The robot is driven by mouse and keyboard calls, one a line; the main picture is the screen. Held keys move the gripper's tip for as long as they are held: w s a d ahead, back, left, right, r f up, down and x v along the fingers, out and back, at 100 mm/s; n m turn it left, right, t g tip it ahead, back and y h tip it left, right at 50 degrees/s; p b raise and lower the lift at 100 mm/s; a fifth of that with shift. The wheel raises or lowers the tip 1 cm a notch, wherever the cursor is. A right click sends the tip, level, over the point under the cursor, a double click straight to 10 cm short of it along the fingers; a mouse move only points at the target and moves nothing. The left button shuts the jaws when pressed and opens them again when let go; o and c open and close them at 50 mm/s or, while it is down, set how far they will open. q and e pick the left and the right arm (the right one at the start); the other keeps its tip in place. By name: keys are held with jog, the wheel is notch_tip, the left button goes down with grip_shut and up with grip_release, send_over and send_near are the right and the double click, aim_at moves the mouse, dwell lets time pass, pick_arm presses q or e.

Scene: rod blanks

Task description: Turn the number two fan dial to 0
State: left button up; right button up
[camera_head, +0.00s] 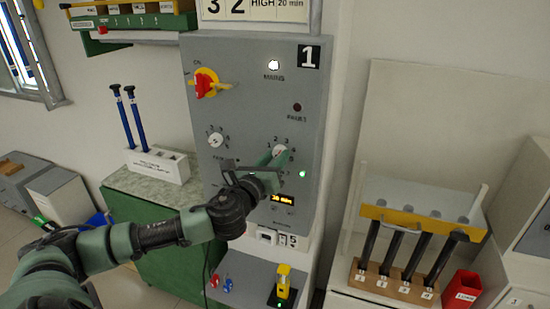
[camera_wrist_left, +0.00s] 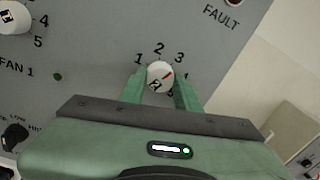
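The number two fan dial (camera_wrist_left: 160,76) is a white round knob on the grey control panel (camera_head: 250,115). Numbers 1, 2 and 3 show around it in the left wrist view. The dial also shows in the head view (camera_head: 280,150), partly covered by the gripper. My right gripper is not in view.
The fan 1 dial (camera_head: 216,140) is left of my gripper, with a red mains switch (camera_head: 205,83) above. A rack of black rods (camera_head: 405,250) and a red cup (camera_head: 462,291) stand at right. Blue rods stand in a white holder (camera_head: 158,165).

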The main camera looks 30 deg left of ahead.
pick_arm(q)
grip_shut()
jog(key=shift+n, duration=0.3)
jog(key=shift+d+f+n+y+b, duration=0.1)
jog(key=shift+n+y+b, duration=0.3)
jog(key=shift+n, duration=7.25)
jog(key=shift+d+f+n+y+b, duration=0.1)
jog(key=shift+n+y, duration=0.6)
jog(key=shift+n, duration=6.95)
